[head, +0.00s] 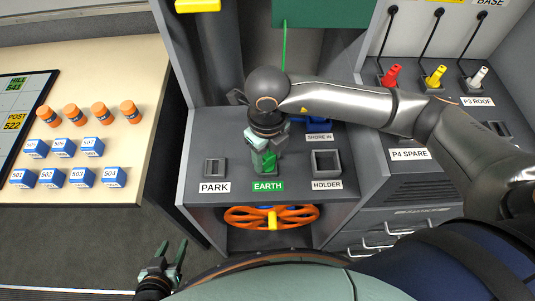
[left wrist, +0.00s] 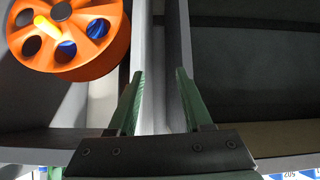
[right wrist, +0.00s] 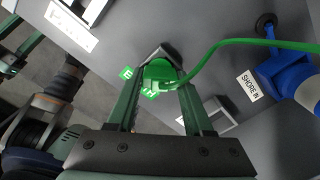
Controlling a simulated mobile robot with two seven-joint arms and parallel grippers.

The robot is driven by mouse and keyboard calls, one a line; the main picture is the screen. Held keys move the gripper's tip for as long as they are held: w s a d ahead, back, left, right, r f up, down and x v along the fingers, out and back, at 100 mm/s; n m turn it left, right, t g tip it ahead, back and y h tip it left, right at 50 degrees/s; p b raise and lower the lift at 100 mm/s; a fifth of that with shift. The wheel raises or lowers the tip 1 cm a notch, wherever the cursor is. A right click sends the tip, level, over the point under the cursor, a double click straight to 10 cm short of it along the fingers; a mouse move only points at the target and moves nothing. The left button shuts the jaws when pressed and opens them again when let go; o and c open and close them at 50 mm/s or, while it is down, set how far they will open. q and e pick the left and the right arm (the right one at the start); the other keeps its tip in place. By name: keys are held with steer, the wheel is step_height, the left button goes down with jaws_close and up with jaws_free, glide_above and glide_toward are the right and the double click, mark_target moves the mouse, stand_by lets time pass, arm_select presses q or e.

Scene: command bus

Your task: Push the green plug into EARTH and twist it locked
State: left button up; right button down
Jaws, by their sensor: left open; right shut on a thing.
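The green plug (right wrist: 160,75) sits between the fingers of my right gripper (right wrist: 163,90), which is shut on it. In the head view the plug (head: 266,161) is right behind the green EARTH label (head: 267,185), at that socket. The socket's grey rim (right wrist: 165,52) shows just beyond the plug; how deep the plug sits and its twist cannot be told. A green cable runs from the plug to the right in the right wrist view. My left gripper (head: 172,257) is open and empty, low in front of the console; it also shows in the left wrist view (left wrist: 160,100).
The PARK socket (head: 215,168) is left of EARTH and the HOLDER socket (head: 326,162) is right. A blue SHORE IN plug (head: 318,124) stands behind. An orange cable reel (head: 270,217) sits below.

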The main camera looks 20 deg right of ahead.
steer(key=shift+c, duration=1.1)
jaws_free()
steer(key=shift+f, duration=0.1)
arm_select(q)
steer(key=shift+f, duration=0.1)
arm_select(e)
step_height(320, 180, up, 2)
steer(key=shift+w+r, duration=0.1)
arm_select(q)
steer(key=shift+w+d+r, duration=0.15)
steer(key=shift+d+r, duration=0.2)
steer(key=shift+r, duration=0.15)
arm_select(e)
step_height(320, 180, up, 10)
steer(key=shift+r, duration=0.2)
